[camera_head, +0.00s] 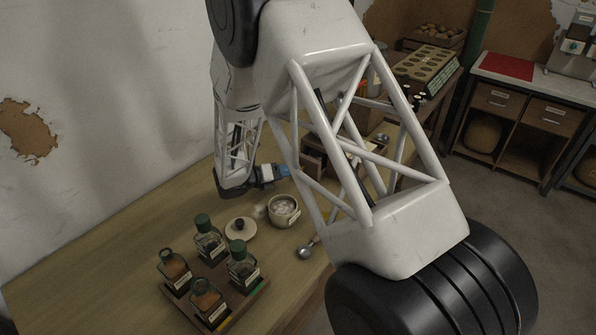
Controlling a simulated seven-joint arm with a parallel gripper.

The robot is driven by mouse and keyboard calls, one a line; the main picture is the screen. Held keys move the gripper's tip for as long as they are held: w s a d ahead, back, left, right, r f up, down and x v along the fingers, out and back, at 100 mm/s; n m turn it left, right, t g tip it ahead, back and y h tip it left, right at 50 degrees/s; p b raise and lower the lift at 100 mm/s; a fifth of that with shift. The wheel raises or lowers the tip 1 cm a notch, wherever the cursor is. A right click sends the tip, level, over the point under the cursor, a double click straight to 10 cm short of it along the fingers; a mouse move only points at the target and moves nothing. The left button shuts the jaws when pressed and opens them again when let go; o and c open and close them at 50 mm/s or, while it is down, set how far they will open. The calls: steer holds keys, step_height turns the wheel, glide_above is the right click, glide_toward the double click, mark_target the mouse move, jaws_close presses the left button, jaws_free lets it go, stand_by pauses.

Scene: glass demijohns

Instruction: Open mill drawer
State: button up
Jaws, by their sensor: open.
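My gripper (283,171) is at the far part of the wooden table, pointing right, with a blue part near its end. Its fingers are small and partly lost behind my arm's lattice link; it is open and nothing shows in it. A brown wooden box-like thing (312,158), which may be the mill, stands just right of the gripper. My arm hides most of it, so I cannot make out its drawer or whether the gripper touches it.
The table's left part is clear. A cabinet (525,105) stands back right.

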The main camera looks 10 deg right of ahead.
steer(key=shift+x, duration=3.3)
steer(key=shift+s+a, duration=0.1)
jaws_close()
